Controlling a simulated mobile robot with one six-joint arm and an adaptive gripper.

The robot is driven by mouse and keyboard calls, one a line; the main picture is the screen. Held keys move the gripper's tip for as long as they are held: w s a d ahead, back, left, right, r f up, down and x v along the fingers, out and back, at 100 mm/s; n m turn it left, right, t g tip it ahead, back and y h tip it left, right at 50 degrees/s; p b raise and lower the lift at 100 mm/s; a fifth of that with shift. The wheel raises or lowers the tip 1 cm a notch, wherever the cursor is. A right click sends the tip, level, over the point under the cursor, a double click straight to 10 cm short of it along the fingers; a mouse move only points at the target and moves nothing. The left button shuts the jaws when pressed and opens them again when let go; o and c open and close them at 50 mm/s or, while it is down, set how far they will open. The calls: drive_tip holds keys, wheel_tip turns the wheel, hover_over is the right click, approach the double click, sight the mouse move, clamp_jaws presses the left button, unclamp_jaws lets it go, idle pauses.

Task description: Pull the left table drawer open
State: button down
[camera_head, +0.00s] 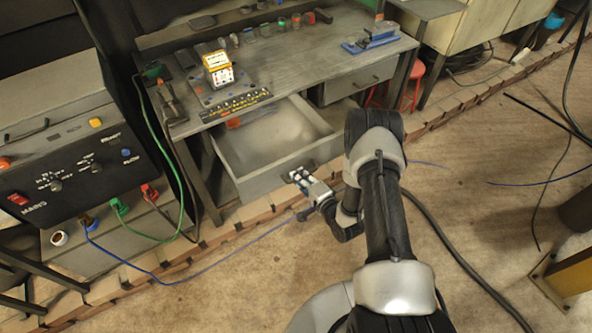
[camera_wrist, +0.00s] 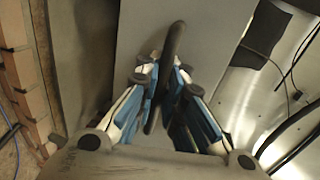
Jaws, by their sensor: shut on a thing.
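The left table drawer (camera_head: 262,184) is pulled well out from under the grey workbench, and its inside shows. A reddish-orange item lies near its back left; its kind is unclear. My gripper (camera_head: 300,178) is at the drawer's front panel. In the wrist view my gripper (camera_wrist: 167,85) is shut on the dark handle (camera_wrist: 174,42), with the blue-and-white fingers on either side of it. The plain grey drawer front (camera_wrist: 130,30) shows behind the handle. In the head view the gripper mostly hides the handle.
The right drawer (camera_head: 360,82) is closed. Tools and boxes stand on the workbench top (camera_head: 290,65). A control console (camera_head: 75,170) with coloured cables stands at the left. A red stool (camera_head: 415,85) is beyond the bench. A yellow post (camera_head: 575,272) stands at the right; the floor between is mostly open.

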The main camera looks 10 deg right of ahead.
drive_tip(key=shift+v, duration=1.25)
drive_tip(key=shift+f, duration=0.15)
drive_tip(key=c, duration=1.7)
unclamp_jaws()
drive_tip(key=shift+s, duration=0.1)
drive_tip(key=v, duration=1.2)
drive_tip(key=shift+f, duration=0.1)
